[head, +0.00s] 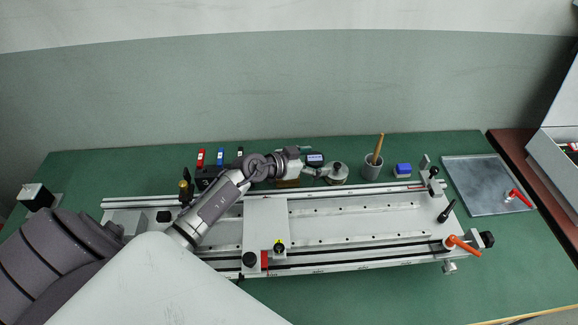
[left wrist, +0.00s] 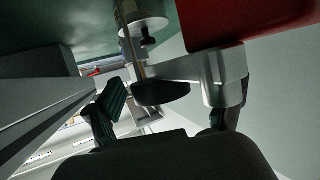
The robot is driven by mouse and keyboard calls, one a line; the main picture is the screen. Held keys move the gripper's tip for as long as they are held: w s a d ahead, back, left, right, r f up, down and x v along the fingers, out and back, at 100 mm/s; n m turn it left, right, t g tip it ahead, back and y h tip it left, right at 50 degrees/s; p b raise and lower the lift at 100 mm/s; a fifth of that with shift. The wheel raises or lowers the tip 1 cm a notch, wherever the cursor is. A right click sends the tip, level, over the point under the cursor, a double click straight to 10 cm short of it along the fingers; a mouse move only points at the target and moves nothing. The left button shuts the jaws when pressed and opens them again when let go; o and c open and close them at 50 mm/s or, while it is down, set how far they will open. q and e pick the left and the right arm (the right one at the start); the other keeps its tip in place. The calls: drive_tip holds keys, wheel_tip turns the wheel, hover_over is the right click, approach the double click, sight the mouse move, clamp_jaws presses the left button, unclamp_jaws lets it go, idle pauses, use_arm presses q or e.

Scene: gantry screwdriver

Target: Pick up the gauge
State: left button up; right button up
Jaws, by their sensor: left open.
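The gauge (head: 315,158), a small dark device with a pale display, is behind the rail fixture near the middle of the head view. My left gripper (head: 307,171) reaches in from the left and is close beside it. In the left wrist view the open fingers (left wrist: 170,104) stand apart, with a dark rounded part and a silver bracket (left wrist: 205,72) between or just beyond them. I cannot tell whether the fingers touch these parts. A round silver base (head: 337,173) is right of the gripper. My right gripper is not in view.
The long rail fixture (head: 350,215) lies in front of the gauge. A grey cup with a brown stick (head: 372,167), a blue block (head: 403,169) and a metal plate (head: 483,185) are to the right. Red, blue and black items stand left of the gripper. The green front right table is clear.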

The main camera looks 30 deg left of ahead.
use_arm(q)
drive_tip(key=c, duration=1.6)
drive_tip(key=shift+r, duration=0.15)
clamp_jaws()
